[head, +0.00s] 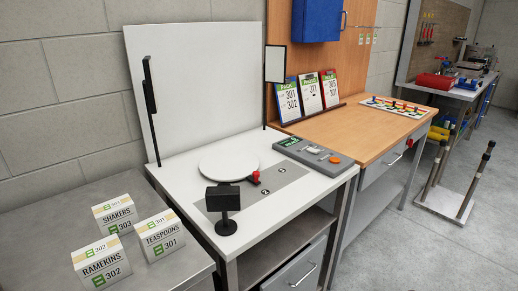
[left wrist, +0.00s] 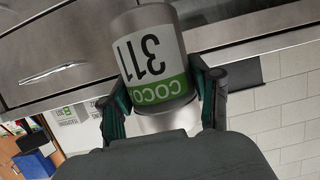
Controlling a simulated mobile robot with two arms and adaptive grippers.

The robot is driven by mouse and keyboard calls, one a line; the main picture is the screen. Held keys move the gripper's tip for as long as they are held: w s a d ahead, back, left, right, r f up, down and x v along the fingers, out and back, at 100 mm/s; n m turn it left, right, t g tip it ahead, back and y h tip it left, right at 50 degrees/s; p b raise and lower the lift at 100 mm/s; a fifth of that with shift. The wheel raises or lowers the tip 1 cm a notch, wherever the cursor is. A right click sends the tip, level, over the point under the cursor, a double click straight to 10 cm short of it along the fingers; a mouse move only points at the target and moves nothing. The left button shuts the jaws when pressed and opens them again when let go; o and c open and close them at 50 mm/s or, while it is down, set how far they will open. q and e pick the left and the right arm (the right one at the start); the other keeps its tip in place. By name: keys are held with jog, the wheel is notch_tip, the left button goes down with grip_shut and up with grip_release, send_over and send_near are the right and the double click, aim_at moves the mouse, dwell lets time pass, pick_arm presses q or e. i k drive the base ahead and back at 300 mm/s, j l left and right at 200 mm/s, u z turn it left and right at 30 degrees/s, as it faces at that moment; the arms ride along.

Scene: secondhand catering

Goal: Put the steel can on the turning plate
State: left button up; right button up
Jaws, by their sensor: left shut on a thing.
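The turning plate (head: 222,163) is a white round disc on the white table, empty, with a red knob at its front right edge. The steel can (left wrist: 152,62) carries a white and green label reading 311 and COCO, which appears upside down in the left wrist view. My left gripper (left wrist: 162,98) has its two fingers shut on either side of the can. The can and both grippers are out of the head view. My right gripper is in neither view.
A small black camera-like device (head: 222,200) stands in front of the plate. A grey control box (head: 313,156) lies to its right and a white backboard (head: 195,80) rises behind. Label cards for shakers, teaspoons and ramekins (head: 101,262) stand on the steel table at left.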

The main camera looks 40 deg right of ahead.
aim_at(229, 163)
jog(key=l, duration=1)
jog(key=i+l, duration=0.1)
jog(key=l, duration=0.9)
jog(key=i+l, duration=0.1)
jog(key=l, duration=0.9)
